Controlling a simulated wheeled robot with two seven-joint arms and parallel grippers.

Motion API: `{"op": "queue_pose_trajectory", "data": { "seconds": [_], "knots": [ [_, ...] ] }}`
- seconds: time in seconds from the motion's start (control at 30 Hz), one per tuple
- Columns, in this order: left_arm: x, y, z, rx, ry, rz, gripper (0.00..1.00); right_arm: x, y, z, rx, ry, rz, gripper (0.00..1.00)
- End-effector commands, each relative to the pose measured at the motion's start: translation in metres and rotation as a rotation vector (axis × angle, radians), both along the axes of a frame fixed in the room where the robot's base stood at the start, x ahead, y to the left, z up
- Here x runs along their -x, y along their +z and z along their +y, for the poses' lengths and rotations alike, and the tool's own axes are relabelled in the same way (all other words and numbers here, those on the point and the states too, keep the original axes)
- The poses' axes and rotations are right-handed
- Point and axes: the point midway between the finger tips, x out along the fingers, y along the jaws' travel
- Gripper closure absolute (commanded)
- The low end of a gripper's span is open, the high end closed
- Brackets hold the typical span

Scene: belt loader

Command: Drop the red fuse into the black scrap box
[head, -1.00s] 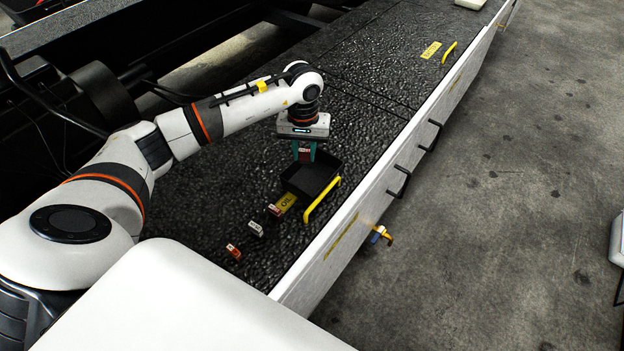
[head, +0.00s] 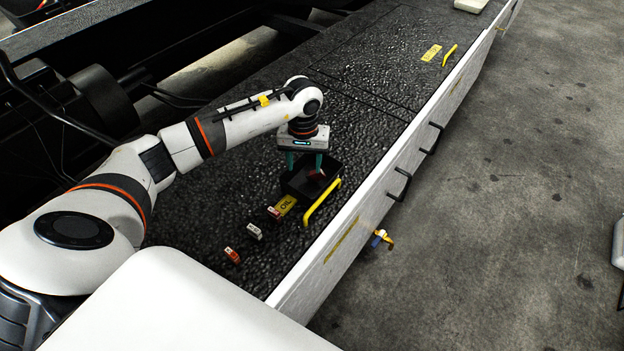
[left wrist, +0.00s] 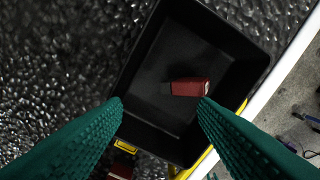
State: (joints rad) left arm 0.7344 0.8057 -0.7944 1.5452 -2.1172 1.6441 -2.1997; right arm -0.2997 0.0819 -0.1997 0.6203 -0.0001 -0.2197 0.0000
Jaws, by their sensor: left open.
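The black scrap box (head: 296,186) stands on the dark textured belt, its open top facing up. The red fuse (left wrist: 188,87) shows within the box outline in the left wrist view, lying sideways and apart from both fingers. In the head view it is a small red patch (head: 317,174) inside the box; I cannot tell whether it touches the floor. My left gripper (head: 304,164) is above the box, pointing down, with its green fingers apart and nothing between them; they also show in the left wrist view (left wrist: 160,104). My right gripper is out of view.
A dark red fuse (head: 273,212), a white fuse (head: 254,231) and an orange fuse (head: 232,255) stand in a row near the box. A yellow OIL label (head: 286,205) and a yellow handle (head: 322,203) are close to it. A pale side rail (head: 378,195) edges the belt.

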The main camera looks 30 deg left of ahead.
Motion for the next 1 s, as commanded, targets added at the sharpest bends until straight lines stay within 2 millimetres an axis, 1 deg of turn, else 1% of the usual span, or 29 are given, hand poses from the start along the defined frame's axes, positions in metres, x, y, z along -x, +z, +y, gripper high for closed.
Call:
{"op": "queue_pose_trajectory", "data": {
  "seconds": [0.07,0.17,0.27,0.5,0.63,0.8,1.0],
  "knots": [
    [0.000,0.003,0.000,-0.001,0.000,-0.002,0.47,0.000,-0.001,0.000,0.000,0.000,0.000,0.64],
    [-0.001,0.014,0.001,-0.001,0.000,-0.005,0.47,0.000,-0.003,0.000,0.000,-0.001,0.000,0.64],
    [-0.001,0.033,0.001,-0.002,-0.002,-0.007,0.47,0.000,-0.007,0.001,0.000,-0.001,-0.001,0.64],
    [-0.001,0.084,0.000,-0.001,0.000,-0.005,0.47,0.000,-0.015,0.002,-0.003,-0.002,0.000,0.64],
    [-0.001,0.105,0.000,0.000,0.000,-0.004,0.47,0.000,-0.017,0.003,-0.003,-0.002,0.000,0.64],
    [0.000,0.118,0.000,0.000,0.000,-0.001,0.47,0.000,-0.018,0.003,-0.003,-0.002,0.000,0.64],
    [0.000,0.120,0.000,0.000,0.000,0.000,0.47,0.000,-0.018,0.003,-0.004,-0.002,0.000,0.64]
  ]
}}
